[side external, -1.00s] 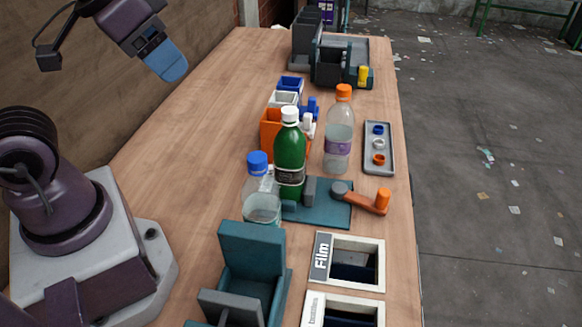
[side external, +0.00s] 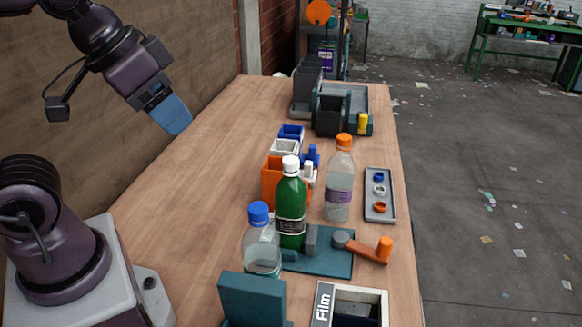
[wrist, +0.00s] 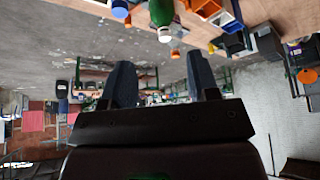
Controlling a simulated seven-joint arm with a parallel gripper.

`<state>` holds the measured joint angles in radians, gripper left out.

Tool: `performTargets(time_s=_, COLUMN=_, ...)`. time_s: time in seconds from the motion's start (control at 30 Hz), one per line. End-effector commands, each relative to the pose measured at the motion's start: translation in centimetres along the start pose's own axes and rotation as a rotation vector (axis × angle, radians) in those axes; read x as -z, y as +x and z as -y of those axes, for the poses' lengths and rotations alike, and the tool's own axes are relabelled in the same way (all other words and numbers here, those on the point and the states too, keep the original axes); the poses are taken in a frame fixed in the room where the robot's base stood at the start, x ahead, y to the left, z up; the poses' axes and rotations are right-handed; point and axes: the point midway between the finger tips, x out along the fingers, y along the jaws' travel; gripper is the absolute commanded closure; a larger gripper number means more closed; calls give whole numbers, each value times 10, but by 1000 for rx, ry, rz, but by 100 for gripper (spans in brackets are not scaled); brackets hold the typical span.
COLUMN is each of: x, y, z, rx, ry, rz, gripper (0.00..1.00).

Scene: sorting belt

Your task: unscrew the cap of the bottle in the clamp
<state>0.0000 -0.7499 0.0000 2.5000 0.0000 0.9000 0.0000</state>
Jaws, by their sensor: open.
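The green bottle (side external: 291,210) stands upright in the clamp (side external: 330,263), a teal plate with a grey block and an orange-knobbed handle (side external: 368,250). Its white cap (side external: 290,164) is on top. My gripper (side external: 171,115) is in the air at upper left, well apart from the bottle. In the wrist view my gripper (wrist: 160,60) has its two dark fingers spread with nothing between them. The green bottle (wrist: 161,12) and its white cap (wrist: 165,35) appear upside down at the top of that view, beyond the fingertips.
A clear bottle with a blue cap (side external: 261,245) stands in front left of the green one. A clear bottle with an orange cap (side external: 339,190) stands behind right. Small bins (side external: 273,178) are behind; a tray of caps (side external: 379,214) is right. The table's left side is clear.

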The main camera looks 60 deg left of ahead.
Motion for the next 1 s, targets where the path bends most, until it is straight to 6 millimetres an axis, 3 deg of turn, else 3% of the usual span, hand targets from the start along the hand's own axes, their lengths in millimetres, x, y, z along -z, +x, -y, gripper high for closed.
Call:
performTargets(time_s=0.43, x=0, y=0, z=0, rx=0, ry=0, rz=0, gripper=45)
performTargets(time_s=0.5, x=0, y=0, z=0, rx=-1, ry=2, rz=1, gripper=37)
performTargets(time_s=0.67, x=1, y=15, z=-3, rx=-10, ry=11, rz=75, gripper=37)
performTargets(time_s=0.83, x=38, y=36, z=-6, rx=-21, ry=-50, rz=200, gripper=37)
performTargets(time_s=1.0, x=86, y=67, z=-7, rx=29, ry=-328, rz=333, gripper=37)
